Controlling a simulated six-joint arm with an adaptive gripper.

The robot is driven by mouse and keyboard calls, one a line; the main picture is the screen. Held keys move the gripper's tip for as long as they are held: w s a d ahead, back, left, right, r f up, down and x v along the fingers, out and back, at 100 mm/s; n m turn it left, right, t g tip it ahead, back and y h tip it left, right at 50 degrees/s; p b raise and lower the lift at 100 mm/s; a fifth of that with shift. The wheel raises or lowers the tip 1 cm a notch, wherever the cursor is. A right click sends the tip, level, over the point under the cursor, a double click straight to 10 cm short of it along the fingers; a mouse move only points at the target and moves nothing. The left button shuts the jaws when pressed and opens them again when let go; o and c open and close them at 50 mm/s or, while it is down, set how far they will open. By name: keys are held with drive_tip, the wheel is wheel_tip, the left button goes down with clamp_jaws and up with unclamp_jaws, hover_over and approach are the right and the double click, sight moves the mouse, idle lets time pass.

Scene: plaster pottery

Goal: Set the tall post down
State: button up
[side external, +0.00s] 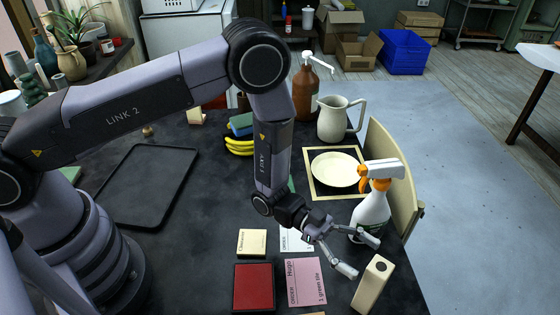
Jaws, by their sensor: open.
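A cream, square-sided tall post (371,289) with a dark round hole in its top stands near the front right of the dark table. It looks upright, but its base is cut off or hard to see at the picture's lower edge. My gripper (364,257) is open, its two fingers spread just behind and to the left of the post's top. Nothing shows between the fingers. Whether a fingertip touches the post cannot be told.
A white-and-orange spray bottle (371,214) stands close behind my gripper. A pink order card (304,284), a red box (253,289) and a cream box (251,243) lie to the left. A plate (335,170) and jug (335,121) stand farther back. A chair (399,184) borders the right edge.

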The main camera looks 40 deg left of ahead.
drive_tip(key=a, duration=0.8)
drive_tip(key=w+a+r+n+t+y, duration=0.2)
drive_tip(key=w+a+r+t+y, duration=0.4)
drive_tip(key=w+r, duration=0.45)
drive_tip(key=w+a+r+n+t+y, duration=0.2)
drive_tip(key=a+r+n+t+y, duration=0.25)
drive_tip(key=a+r+y, duration=0.55)
drive_tip(key=s+a+r+n+g+y, duration=0.2)
drive_tip(key=s+a+r+n, duration=0.55)
drive_tip(key=s+a, duration=0.5)
drive_tip(key=s+a+n+g, duration=0.1)
drive_tip(key=s+n+g, duration=0.2)
drive_tip(key=s, duration=1.4)
drive_tip(key=shift+r+n, duration=0.45)
drive_tip(key=shift+n, duration=0.05)
